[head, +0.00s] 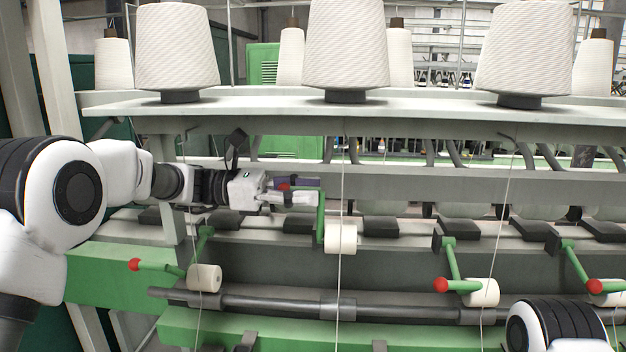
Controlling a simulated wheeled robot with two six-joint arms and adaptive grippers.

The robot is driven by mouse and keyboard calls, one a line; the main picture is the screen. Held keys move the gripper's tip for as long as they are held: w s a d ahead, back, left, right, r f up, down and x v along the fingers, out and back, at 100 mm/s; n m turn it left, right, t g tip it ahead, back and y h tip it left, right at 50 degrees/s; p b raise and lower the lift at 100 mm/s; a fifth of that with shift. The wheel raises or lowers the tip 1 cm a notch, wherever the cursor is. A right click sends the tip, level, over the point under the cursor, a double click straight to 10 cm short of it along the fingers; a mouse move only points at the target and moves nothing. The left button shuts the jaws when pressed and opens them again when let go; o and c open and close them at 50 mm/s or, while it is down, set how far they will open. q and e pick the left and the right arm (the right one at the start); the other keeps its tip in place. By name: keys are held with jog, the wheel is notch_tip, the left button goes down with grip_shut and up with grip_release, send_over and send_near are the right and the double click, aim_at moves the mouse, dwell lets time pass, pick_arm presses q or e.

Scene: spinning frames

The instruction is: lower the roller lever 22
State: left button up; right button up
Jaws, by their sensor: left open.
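Several green roller levers with red knobs and white rollers line the frame. One lever (320,222) stands higher than its neighbours, with its white roller (341,239) clear above the dark bar. Its red knob (283,187) shows at my left gripper (296,191), which is open around or beside the knob; I cannot tell which. Fingers partly hide the handle. No number is readable, so I cannot tell which lever is 22. My right gripper is out of view; only part of my right arm shows at the lower right.
A lower lever with a roller (204,278) is at left; two more, with rollers (481,292) and red knobs, are at right. Large yarn cones (345,45) stand on the shelf (420,108) above. Thin threads hang down in front. A dark bar (400,307) runs below.

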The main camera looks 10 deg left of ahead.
pick_arm(q)
jog(key=shift+d, duration=0.85)
jog(key=shift+a, duration=0.25)
jog(key=shift+s+a, duration=0.1)
jog(key=shift+a, duration=0.05)
grip_shut()
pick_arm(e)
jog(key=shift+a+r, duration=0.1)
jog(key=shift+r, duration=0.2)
pick_arm(q)
jog(key=shift+f, duration=0.1)
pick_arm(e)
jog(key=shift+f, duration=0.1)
pick_arm(q)
jog(key=s+f+m+b, duration=0.5)
jog(key=f+b, duration=0.3)
jog(key=b, duration=0.7)
jog(key=shift+s+m, duration=0.4)
jog(key=shift+s, duration=0.35)
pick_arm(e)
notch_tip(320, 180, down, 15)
